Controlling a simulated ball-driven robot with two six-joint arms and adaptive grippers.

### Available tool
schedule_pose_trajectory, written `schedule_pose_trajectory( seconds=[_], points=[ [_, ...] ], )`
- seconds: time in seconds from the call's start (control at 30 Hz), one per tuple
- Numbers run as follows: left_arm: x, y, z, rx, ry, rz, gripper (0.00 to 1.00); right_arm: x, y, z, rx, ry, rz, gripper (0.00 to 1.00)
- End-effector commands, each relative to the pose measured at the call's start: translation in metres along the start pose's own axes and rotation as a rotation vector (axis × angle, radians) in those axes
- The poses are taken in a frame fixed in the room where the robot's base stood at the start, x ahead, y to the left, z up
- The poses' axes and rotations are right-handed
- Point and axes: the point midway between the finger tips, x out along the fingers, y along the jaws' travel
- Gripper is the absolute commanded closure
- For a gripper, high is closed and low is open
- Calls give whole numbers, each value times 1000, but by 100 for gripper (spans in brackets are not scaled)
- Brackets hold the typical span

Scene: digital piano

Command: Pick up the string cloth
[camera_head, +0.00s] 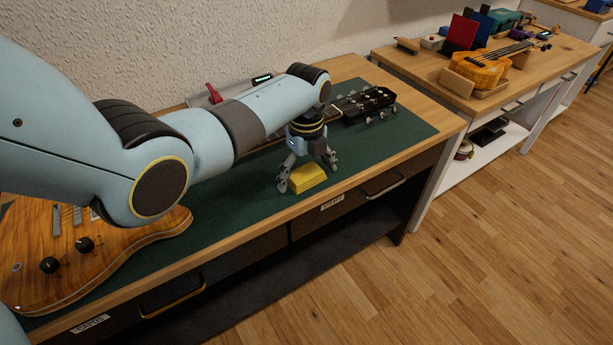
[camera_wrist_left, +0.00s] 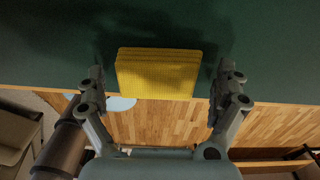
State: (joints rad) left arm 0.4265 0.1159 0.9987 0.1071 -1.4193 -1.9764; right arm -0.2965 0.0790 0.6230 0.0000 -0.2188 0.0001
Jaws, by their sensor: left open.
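The string cloth (camera_head: 307,178) is a folded yellow pad lying on the green mat near the front edge of the bench. In the left wrist view the yellow cloth (camera_wrist_left: 157,75) sits between the fingers at the upper middle. My left gripper (camera_head: 306,180) points down over the cloth, with one finger on each side of it. The same gripper shows in the left wrist view (camera_wrist_left: 158,88) with its fingers wide apart and a gap on both sides of the cloth. My right gripper is in neither view.
An orange electric guitar (camera_head: 85,250) lies on the green mat (camera_head: 240,205), its headstock (camera_head: 368,103) beyond the gripper. A red-handled tool (camera_head: 213,93) lies at the back. A second bench (camera_head: 500,90) with a ukulele (camera_head: 487,68) stands to the right. The mat left of the cloth is bare.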

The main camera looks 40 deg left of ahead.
Motion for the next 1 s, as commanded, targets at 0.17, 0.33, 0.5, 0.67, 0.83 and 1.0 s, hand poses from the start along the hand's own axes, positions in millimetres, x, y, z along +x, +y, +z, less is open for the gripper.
schedule_pose_trajectory(
  seconds=[0.17, 0.33, 0.5, 0.67, 0.83, 1.0],
  points=[
    [-1, 0, 0, 0, 0, 0, 7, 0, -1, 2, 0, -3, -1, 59],
    [-1, 0, 0, 0, 0, 0, 29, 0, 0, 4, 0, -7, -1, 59],
    [-1, 0, 0, 0, 0, 0, 51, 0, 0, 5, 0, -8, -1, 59],
    [-1, 0, 0, 0, 0, 0, 51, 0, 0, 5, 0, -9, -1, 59],
    [-5, 0, 0, -1, -1, -1, 51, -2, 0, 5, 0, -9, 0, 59],
    [-24, -1, 1, -1, -2, -3, 51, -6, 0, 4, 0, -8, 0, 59]
  ],
)
